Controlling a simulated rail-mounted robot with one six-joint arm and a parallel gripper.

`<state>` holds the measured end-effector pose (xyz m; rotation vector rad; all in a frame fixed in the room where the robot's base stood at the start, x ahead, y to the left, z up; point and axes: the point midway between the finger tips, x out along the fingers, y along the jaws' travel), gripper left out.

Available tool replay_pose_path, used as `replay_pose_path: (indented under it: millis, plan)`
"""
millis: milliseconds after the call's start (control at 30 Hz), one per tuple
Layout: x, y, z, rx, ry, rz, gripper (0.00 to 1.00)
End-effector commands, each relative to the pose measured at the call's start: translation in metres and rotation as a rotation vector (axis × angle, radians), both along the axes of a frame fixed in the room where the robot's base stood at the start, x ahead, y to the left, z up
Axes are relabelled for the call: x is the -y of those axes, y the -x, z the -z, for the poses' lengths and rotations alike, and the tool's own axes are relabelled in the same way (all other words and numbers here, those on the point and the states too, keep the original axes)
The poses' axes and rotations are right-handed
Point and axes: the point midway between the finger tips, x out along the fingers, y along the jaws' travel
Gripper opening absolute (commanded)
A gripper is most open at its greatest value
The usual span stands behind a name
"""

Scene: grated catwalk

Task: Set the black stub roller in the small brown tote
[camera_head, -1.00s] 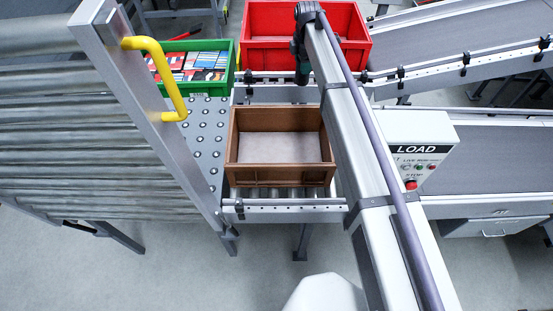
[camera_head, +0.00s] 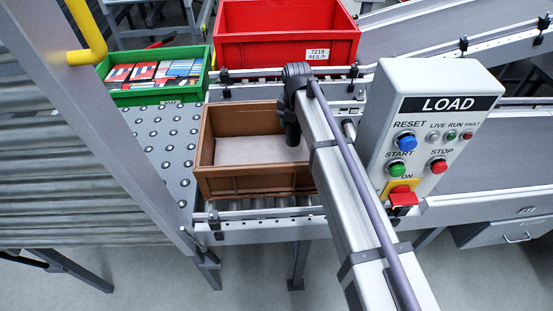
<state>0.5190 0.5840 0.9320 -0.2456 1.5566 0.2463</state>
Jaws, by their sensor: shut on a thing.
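The small brown tote (camera_head: 258,182) stands on a short roller section in the middle of the view, and the part of its grey floor that I see is bare. My gripper (camera_head: 291,118) hangs at the far end of my arm, in front of the tote's right part as seen here. It is shut on a dark thing, the black stub roller (camera_head: 292,136), which points downward. The fingers are small and dark, so I cannot make out their edges against the roller. I cannot tell the roller's height above the tote floor.
A red tote (camera_head: 285,50) stands behind, and a green tote (camera_head: 155,96) with colourful boxes at the back left. The LOAD control box (camera_head: 435,125) stands close on the right. A roller gate with a yellow handle (camera_head: 88,35) is on the left.

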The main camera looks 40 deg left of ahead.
Motion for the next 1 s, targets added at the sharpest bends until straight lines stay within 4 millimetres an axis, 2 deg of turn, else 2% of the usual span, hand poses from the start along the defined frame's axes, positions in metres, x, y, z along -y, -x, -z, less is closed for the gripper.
replay_pose_path:
  millis: [33,133,200,367,533,633,667,900,933,1000]
  plan:
    - [0.000,0.000,0.024,0.000,0.000,0.001,0.23]
    - [0.000,0.000,0.050,0.000,0.000,0.001,0.23]
    - [0.000,0.000,0.058,0.000,0.000,0.002,0.23]
    - [0.000,0.000,0.060,0.000,0.000,0.003,0.23]
    - [0.000,0.000,0.094,0.000,0.000,0.003,0.23]
    - [0.000,-0.001,0.093,0.000,0.000,0.003,0.22]
    - [0.000,-0.001,0.091,0.000,0.000,0.003,0.18]
    - [0.000,-0.001,0.095,0.000,0.000,0.003,0.18]
    - [0.000,-0.001,0.094,0.000,0.000,0.003,0.53]
    - [0.000,-0.001,0.093,0.000,0.000,0.003,0.60]
